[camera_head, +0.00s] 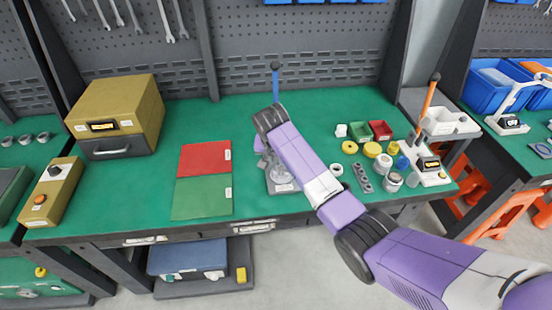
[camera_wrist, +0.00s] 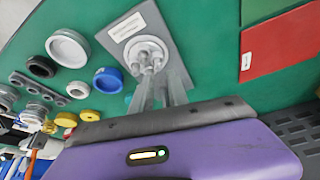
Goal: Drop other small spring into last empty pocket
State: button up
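A grey plate (camera_wrist: 118,28) with a white label carries a pale round fixture (camera_wrist: 150,44) with several small upright parts on its top. In the head view the plate (camera_head: 285,187) lies on the green bench, partly behind my arm. My gripper (camera_wrist: 154,76) points down at the round fixture, with its grey fingers close over the near side. I cannot tell whether the fingertips touch it or how far apart they are. No small spring can be made out with certainty. The pockets are too small and partly hidden by the fingers to tell which are filled.
A red mat (camera_head: 205,158) and a green mat (camera_head: 202,197) lie left of the plate. Yellow and white rings, jars and a grey holed strip (camera_head: 362,178) crowd the right side. Small green (camera_head: 360,131) and red (camera_head: 381,130) bins stand behind them. A yellow cabinet (camera_head: 116,108) stands back left.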

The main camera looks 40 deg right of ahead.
jog(key=shift+r+p, duration=0.9)
jog(key=shift+r, duration=0.15)
jog(key=shift+o, duration=0.4)
jog(key=o, duration=0.5)
jog(key=shift+r, duration=0.1)
jog(key=shift+r+p, duration=1.4)
jog(key=shift+p, duration=0.15)
